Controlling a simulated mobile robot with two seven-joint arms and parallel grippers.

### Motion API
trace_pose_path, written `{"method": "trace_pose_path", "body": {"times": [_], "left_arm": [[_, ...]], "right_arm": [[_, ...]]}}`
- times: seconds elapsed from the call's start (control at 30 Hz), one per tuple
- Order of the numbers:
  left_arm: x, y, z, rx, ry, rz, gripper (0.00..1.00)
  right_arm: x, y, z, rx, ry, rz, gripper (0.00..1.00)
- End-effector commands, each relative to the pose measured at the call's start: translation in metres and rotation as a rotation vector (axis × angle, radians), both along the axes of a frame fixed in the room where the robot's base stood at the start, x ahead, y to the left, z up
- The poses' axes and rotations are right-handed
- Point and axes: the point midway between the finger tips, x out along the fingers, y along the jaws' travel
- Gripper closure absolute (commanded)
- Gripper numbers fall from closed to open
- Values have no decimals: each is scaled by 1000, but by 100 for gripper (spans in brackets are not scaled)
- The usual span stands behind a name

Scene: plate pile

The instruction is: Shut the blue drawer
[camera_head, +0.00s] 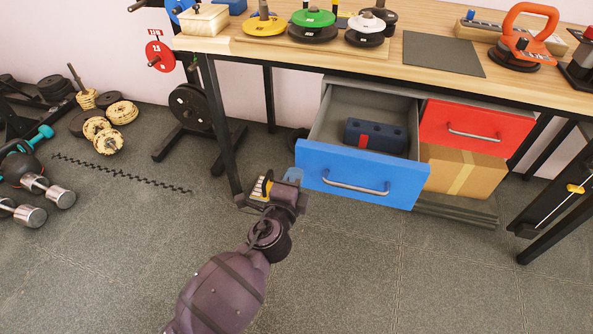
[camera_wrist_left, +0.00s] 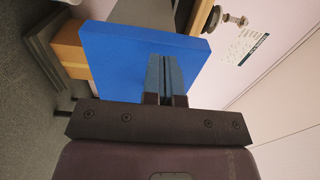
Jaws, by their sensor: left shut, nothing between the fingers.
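The blue drawer (camera_head: 362,174) under the table is pulled open, with its silver handle (camera_head: 356,188) on the front. A dark blue block with a red band (camera_head: 375,136) lies inside it. My left gripper (camera_head: 292,176) is shut and empty at the left end of the drawer front. In the left wrist view its closed fingers (camera_wrist_left: 164,75) overlap the blue drawer's panel (camera_wrist_left: 125,55). I cannot tell whether the fingertips touch the drawer. My right gripper is not in view.
A red drawer (camera_head: 476,126) is beside the blue one, above a cardboard box (camera_head: 465,172). The wooden tabletop (camera_head: 400,72) holds weight plates and an orange tool (camera_head: 525,40). A black table leg (camera_head: 222,125) stands left of my gripper. The floor in front is clear.

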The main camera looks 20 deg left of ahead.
Motion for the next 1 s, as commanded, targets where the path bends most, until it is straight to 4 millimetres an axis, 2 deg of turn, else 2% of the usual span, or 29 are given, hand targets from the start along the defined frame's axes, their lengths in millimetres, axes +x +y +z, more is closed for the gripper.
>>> {"method": "trace_pose_path", "body": {"times": [0.2,0.77,0.87,1.0], "left_arm": [[16,0,-1,-1,0,-1,100],[22,0,-1,0,0,-1,100],[32,-1,-1,0,1,-1,100],[55,-1,-2,-1,1,-1,100]], "right_arm": [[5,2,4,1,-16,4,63],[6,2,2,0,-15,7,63],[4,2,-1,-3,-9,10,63],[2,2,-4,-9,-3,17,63]]}}
